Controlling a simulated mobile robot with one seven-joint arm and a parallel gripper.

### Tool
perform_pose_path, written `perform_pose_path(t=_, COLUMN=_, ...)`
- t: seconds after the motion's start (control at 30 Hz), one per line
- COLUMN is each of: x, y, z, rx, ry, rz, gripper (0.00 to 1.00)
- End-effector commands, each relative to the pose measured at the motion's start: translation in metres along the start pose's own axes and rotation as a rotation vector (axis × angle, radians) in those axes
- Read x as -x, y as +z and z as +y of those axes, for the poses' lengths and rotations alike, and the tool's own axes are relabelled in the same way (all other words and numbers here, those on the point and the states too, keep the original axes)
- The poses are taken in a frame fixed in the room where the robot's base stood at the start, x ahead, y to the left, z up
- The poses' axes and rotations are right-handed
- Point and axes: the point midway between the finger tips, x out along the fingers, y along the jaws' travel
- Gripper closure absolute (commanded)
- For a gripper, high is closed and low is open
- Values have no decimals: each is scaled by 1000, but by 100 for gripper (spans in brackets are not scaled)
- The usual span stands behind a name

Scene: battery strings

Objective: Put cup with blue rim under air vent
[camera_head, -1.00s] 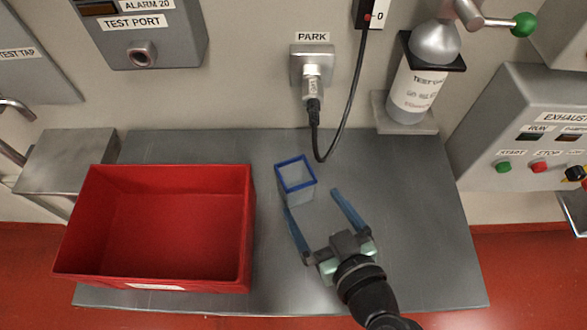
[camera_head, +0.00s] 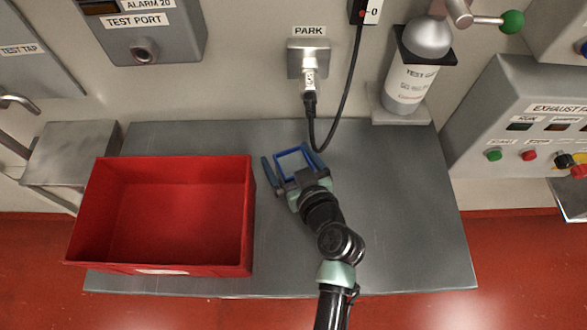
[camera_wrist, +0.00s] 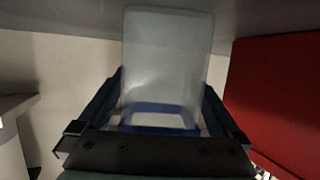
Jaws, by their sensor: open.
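The clear cup with a square blue rim (camera_head: 291,150) stands on the grey table, partly hidden behind my gripper in the head view. My gripper (camera_head: 289,168) is open, with one blue finger on each side of the cup. In the wrist view the cup (camera_wrist: 166,62) sits between the two fingers of my gripper (camera_wrist: 160,105), its blue rim near the gripper's palm. I cannot tell whether the fingers touch it. No air vent can be made out in these frames.
A red bin (camera_head: 165,215) stands on the table (camera_head: 400,230) left of the cup; its wall also shows at right in the wrist view (camera_wrist: 280,95). A black cable (camera_head: 345,110) hangs from the wall behind the cup. The table's right side is clear.

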Motion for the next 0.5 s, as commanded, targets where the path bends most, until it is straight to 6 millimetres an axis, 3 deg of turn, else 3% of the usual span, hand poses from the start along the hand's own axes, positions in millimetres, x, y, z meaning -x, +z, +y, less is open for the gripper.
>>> perform_pose_path(t=0.23, x=-2, y=0, z=0, rx=1, ry=0, rz=0, gripper=0)
perform_pose_path(t=0.5, x=-2, y=0, z=0, rx=1, ry=0, rz=0, gripper=47)
